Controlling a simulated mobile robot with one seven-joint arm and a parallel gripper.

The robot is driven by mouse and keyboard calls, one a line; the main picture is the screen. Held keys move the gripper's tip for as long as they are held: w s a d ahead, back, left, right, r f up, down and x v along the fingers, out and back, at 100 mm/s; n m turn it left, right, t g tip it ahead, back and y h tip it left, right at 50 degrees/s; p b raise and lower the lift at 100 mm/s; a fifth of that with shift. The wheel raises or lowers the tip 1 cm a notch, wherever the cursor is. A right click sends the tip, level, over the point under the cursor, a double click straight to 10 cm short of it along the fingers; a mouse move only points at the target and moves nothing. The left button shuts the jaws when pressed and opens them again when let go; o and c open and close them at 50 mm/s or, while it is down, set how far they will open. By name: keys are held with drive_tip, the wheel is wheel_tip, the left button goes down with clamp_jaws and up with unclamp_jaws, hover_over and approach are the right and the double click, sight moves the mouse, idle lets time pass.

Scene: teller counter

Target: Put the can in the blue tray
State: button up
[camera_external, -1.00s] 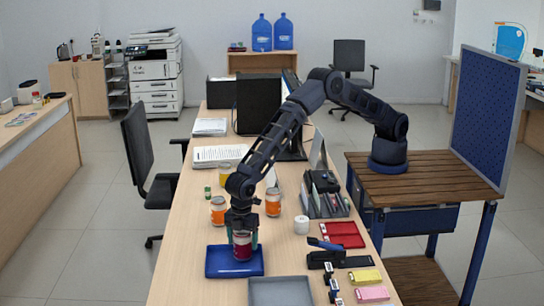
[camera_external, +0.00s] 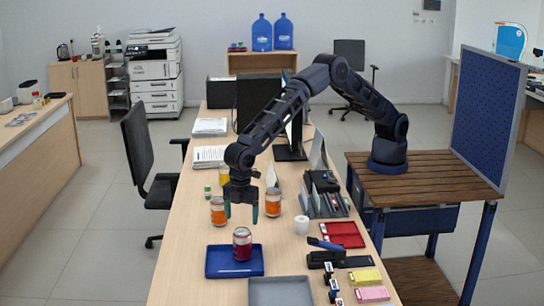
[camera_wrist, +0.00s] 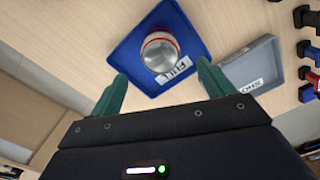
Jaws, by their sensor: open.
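The red can (camera_external: 242,244) stands upright in the blue tray (camera_external: 217,263), toward the tray's right half in the external view. In the wrist view the can (camera_wrist: 159,52) is seen from above inside the blue tray (camera_wrist: 131,52), beside a label reading FULL. My gripper (camera_external: 241,212) is open and empty, above and slightly behind the can. Its green fingertips (camera_wrist: 160,84) show apart in the wrist view, with the can beyond them and not touched.
A grey tray (camera_external: 281,292) lies in front and to the right of the blue tray. A white cup (camera_external: 301,225), red tray (camera_external: 342,235) and stapler (camera_external: 326,258) lie to the right.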

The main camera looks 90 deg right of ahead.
drive_tip(key=shift+r, duration=1.05)
drive_tip(key=shift+d+r, duration=0.1)
drive_tip(key=shift+r, duration=0.05)
drive_tip(key=s+d+r+m+t, duration=0.1)
drive_tip(key=s+d+r+m, duration=0.35)
drive_tip(key=d+r, duration=1.1)
drive_tip(key=s+d+r+m+t, duration=0.1)
drive_tip(key=s+d+r, duration=0.7)
drive_tip(key=d+r, duration=0.75)
drive_tip(key=s+d+r+m+t, duration=0.1)
drive_tip(key=s+d+m, duration=0.3)
drive_tip(key=s+d, duration=1.25)
drive_tip(key=s+d+f+m, duration=0.1)
drive_tip(key=s+d, duration=0.3)
drive_tip(key=s, duration=0.4)
drive_tip(key=s+d+f+m+t, duration=0.1)
drive_tip(key=s+d+f, duration=0.3)
drive_tip(key=s, duration=0.5)
drive_tip(key=shift+d+f+m+t, duration=0.3)
drive_tip(key=shift+m, duration=0.25)
